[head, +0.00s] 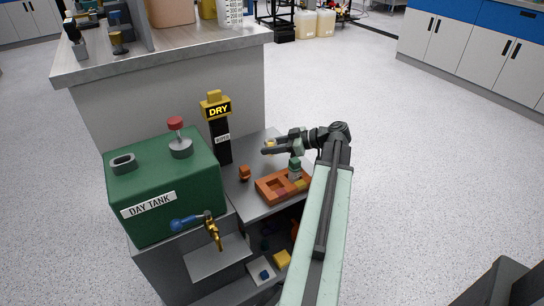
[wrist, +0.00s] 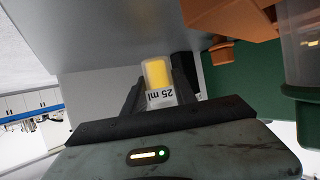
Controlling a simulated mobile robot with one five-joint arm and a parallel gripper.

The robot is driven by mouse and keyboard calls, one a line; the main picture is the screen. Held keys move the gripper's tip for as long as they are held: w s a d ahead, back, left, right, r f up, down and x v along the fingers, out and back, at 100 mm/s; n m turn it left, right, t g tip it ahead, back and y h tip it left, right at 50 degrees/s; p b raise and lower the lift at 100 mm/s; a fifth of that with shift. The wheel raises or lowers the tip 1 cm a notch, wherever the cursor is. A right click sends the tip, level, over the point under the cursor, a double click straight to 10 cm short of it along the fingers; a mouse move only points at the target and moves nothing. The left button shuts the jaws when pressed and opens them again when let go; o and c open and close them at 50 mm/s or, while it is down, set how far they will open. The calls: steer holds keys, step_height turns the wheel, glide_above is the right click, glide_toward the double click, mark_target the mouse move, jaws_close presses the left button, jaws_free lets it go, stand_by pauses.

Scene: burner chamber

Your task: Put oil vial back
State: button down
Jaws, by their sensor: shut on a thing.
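My gripper (head: 268,147) is above the grey bench, up and left of the orange tray (head: 263,192). In the wrist view my gripper (wrist: 158,92) is shut on a small vial (wrist: 157,76) with yellow contents and a "25 ml" label. The vial's yellowish end (head: 271,142) shows at the fingertips in the head view. The tray has several compartments, some with coloured blocks in them. A green-topped container (head: 295,165) stands at the tray's back right; a clear container with a green part (wrist: 300,45) shows at the right of the wrist view.
A green day tank (head: 165,185) and a black post with a "DRY" sign (head: 220,140) stand left of the tray. A small orange-brown object (head: 244,172) sits between post and tray. A lower shelf holds a white tray (head: 261,271) and a yellow block (head: 282,259).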

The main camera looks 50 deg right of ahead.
steer(key=shift+f+b, duration=0.75)
steer(key=shift+f, duration=0.6)
steer(key=c, duration=1)
jaws_free()
steer(key=shift+r, duration=0.1)
steer(key=shift+r, duration=0.1)
steer(key=p+v, duration=0.5)
steer(key=v, duration=0.6)
steer(key=shift+d+r, duration=0.15)
steer(key=shift+d, duration=0.05)
steer(key=shift+s+d, duration=0.1)
steer(key=shift+s, duration=0.3)
